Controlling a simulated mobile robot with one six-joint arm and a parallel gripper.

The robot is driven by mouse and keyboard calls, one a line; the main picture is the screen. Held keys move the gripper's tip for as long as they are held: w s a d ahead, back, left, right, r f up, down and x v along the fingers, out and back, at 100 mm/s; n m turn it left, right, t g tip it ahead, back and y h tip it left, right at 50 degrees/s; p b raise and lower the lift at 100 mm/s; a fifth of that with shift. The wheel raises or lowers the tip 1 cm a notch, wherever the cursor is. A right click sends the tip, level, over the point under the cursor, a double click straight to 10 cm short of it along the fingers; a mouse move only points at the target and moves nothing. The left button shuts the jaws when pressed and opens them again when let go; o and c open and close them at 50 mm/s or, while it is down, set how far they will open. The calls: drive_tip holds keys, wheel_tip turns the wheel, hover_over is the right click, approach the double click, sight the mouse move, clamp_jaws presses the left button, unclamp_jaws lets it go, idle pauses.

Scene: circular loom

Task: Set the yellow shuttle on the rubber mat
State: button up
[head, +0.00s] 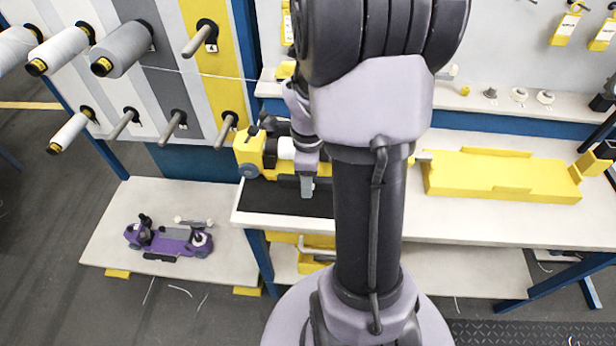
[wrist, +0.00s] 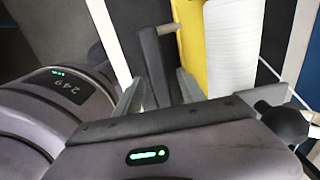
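The yellow shuttle (head: 250,150) carries a white spool and stands upright at the left end of the table, over the back part of the black rubber mat (head: 270,198). It appears to rest on the mat, though its underside is hidden. My gripper (head: 307,190) is low at the shuttle's front right side. In the wrist view, the shuttle's yellow body (wrist: 190,40) lies beyond the fingers. Its dark grey grip bar (wrist: 155,70) stands between my two fingers (wrist: 160,88), with a narrow gap showing beside it. The fingers look open around the bar. My arm hides the mat's right end.
A purple shuttle (head: 168,240) stands on a low platform (head: 110,247) at the left. A yellow tray (head: 500,175) lies on the table to the right. A peg panel with spools (head: 125,55) rises behind left. The mat's front part is clear.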

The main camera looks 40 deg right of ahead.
wheel_tip(320, 180, up, 18)
drive_tip(key=p, duration=0.7)
drive_tip(key=shift+f, duration=0.25)
